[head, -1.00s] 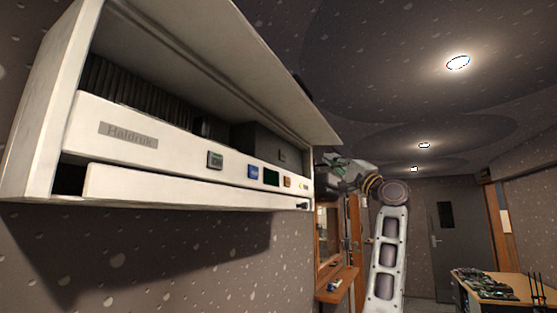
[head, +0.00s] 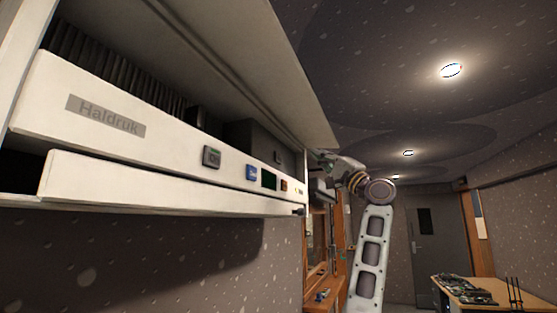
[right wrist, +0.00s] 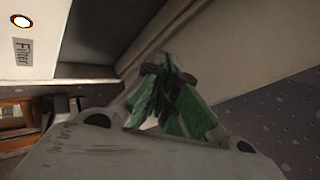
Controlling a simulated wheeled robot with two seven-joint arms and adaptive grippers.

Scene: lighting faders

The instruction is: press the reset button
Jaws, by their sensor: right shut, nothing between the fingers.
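A white wall unit marked Haldruk (head: 75,82) fills the left of the head view. Its front panel carries a grey button (head: 212,157), a blue button (head: 251,173), a dark green display (head: 269,180) and an orange button (head: 284,186). Their labels are too small to read, so I cannot tell which is the reset button. My right gripper (head: 318,162) is by the unit's far right end, apart from these buttons. In the right wrist view its green fingers (right wrist: 170,100) are shut and empty. My left gripper is not in view.
A raised lid (head: 255,70) overhangs the panel. The right wrist view shows a Filter label (right wrist: 22,52) below a round orange-ringed light (right wrist: 21,20) on a white surface. A wooden table (head: 525,297) with equipment stands at the lower right. A grey door (head: 437,250) is behind.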

